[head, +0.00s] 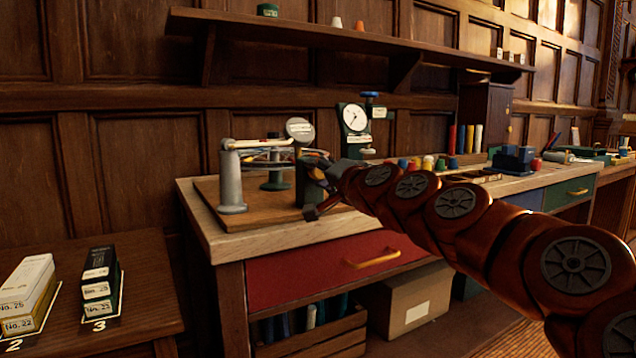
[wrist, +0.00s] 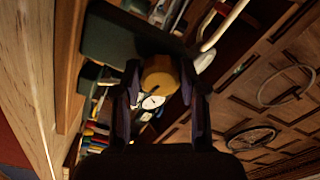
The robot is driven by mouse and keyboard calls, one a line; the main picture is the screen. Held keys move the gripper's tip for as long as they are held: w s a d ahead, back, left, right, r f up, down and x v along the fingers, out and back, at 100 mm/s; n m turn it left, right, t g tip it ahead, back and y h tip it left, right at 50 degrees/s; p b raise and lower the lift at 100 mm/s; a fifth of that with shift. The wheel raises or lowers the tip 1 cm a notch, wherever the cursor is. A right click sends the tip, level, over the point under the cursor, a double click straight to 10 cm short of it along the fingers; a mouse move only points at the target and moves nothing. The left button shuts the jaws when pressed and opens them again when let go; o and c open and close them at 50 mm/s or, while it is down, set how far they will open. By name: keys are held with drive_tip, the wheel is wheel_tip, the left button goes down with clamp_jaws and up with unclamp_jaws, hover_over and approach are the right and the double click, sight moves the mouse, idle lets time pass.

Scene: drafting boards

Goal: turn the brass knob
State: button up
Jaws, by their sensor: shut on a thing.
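The brass knob (wrist: 158,78) shows in the wrist view as a yellow-brown round piece with a dark mark on its face. My gripper (wrist: 160,70) has one finger on each side of it and is shut on it. The knob sits against a dark green block (wrist: 112,38). In the head view, my gripper (head: 320,180) is at the right side of the apparatus on the wooden base board (head: 262,222); there the gripper hides the knob. A grey post (head: 232,180) stands at the board's left, with a pale rod running right from its top.
A dial gauge on a stand (head: 354,118) and several colored pieces stand behind my arm on the bench. A red drawer (head: 300,272) is below the bench top. A shelf (head: 290,30) runs above. A low table with boxes (head: 30,285) is at the left.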

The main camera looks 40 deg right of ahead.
drive_tip(key=n+b, duration=0.1)
drive_tip(key=n, duration=0.1)
drive_tip(key=n+b, duration=0.1)
drive_tip(key=n, duration=0.1)
drive_tip(key=n+b, duration=0.1)
drive_tip(key=shift+f+n, duration=0.25)
drive_tip(key=shift+n, duration=0.15)
drive_tip(key=n+b, duration=0.1)
drive_tip(key=n, duration=0.2)
drive_tip(key=shift+d+r+b, duration=0.1)
drive_tip(key=shift+d+b, duration=0.05)
drive_tip(key=shift+b, duration=0.15)
drive_tip(key=shift+n+b, duration=0.4)
drive_tip(key=shift+n, duration=1.1)
drive_tip(key=o, duration=1.1)
drive_tip(key=shift+o, duration=0.2)
drive_tip(key=shift+r, duration=0.15)
